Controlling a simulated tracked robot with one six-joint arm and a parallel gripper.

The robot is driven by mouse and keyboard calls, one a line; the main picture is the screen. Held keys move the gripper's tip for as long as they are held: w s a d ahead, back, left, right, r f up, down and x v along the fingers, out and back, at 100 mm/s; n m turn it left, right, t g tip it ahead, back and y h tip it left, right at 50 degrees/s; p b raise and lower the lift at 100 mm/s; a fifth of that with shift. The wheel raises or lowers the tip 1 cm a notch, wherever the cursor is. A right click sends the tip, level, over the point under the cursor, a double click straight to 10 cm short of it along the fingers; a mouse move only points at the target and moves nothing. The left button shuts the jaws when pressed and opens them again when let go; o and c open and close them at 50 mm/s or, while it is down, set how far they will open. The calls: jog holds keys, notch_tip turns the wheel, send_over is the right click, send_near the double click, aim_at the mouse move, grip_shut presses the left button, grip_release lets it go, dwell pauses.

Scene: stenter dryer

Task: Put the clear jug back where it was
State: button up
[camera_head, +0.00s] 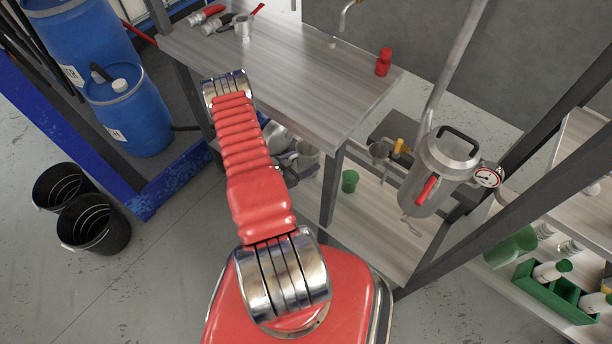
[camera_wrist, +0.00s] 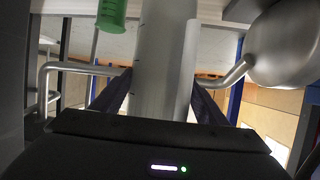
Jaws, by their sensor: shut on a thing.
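The clear jug (camera_wrist: 152,70) is a pale, see-through upright body with small dark graduation marks, in the middle of the wrist view. My gripper (camera_wrist: 160,88) has its dark fingers on either side of the jug and is shut on it. The lower part of the jug is hidden behind the gripper body. In the head view my red arm reaches beside the wooden bench (camera_head: 300,85), and its far end is mostly hidden by the arm and bench. I cannot make out the jug clearly there.
A green cup (camera_head: 349,181) stands on the lower shelf (camera_head: 375,225); a green cup (camera_wrist: 112,15) also shows in the wrist view. A steel vessel with a gauge (camera_head: 440,170) hangs to the right. Bent metal pipes (camera_wrist: 225,76) flank the gripper. Black buckets (camera_head: 93,224) stand left.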

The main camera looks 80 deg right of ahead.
aim_at(300, 170)
jog(key=shift+f, duration=2.2)
jog(key=shift+f, duration=2.05)
jog(key=o, duration=1.7)
jog(key=shift+o, duration=0.2)
jog(key=shift+w+a+r, duration=0.3)
jog(key=shift+a, duration=0.1)
jog(key=v, duration=1.1)
